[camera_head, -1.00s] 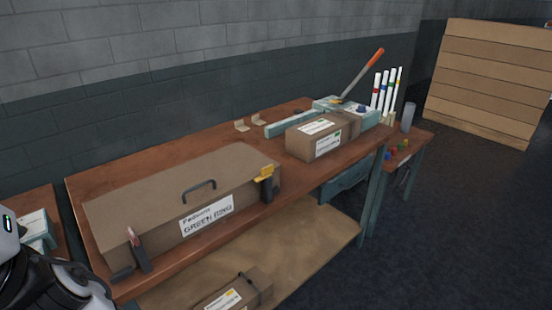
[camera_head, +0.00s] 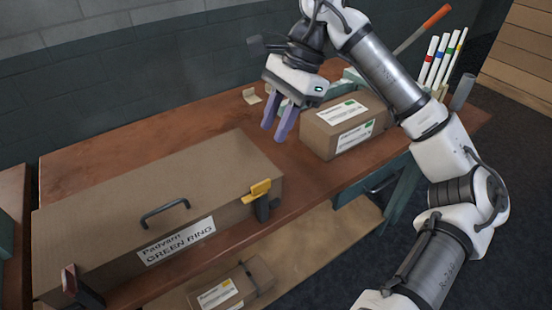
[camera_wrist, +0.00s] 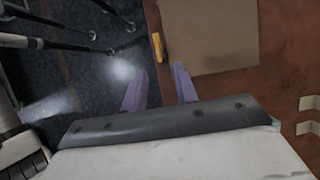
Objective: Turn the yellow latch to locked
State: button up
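The yellow latch (camera_head: 257,190) sits on a dark mount at the right front corner of a long brown box (camera_head: 150,185). The box carries a label reading "GREEN RING" and a dark handle. In the wrist view the latch (camera_wrist: 158,47) shows as a short yellow bar beside the box top (camera_wrist: 208,35). My gripper (camera_head: 279,122) is above the table, beyond the latch and up to its right. Its two purple fingers (camera_wrist: 160,88) are apart with nothing between them. It does not touch the latch.
A smaller labelled carton (camera_head: 342,125) stands on the workbench (camera_head: 120,135) to the right of my gripper. White tubes with coloured bands (camera_head: 437,62) stand behind my arm at the far right. Another carton (camera_head: 232,285) lies on the shelf below. Bench surface behind the long box is clear.

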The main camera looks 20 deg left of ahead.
aim_at(262, 183)
jog(key=p+x, duration=0.1)
jog(key=x, duration=0.3)
jog(key=d+p+x, duration=0.1)
jog(key=x, duration=0.3)
jog(key=w+p+x, duration=0.1)
jog(key=x, duration=0.4)
jog(key=shift+d+f, duration=0.3)
jog(key=shift+f, duration=0.15)
grip_shut()
